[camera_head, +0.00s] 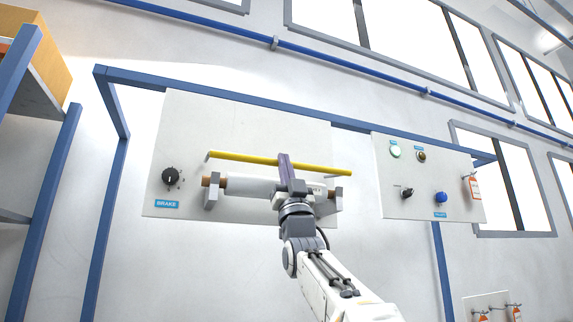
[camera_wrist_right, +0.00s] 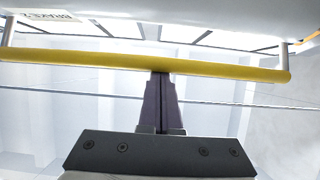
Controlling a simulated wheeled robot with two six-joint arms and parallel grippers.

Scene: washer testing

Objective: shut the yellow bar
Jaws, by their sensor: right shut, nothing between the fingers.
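The yellow bar (camera_head: 240,159) runs across the upper part of the left white panel, standing off it on brackets, above a grey roller. My left gripper is not in view.
The left panel (camera_head: 185,125) carries a black brake knob (camera_head: 170,177). The right panel (camera_head: 408,160) has a green light (camera_head: 395,151), a blue button (camera_head: 441,198) and an orange tag (camera_head: 474,188). A blue frame (camera_head: 255,107) holds the panels. A shelf with a box stands at left.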

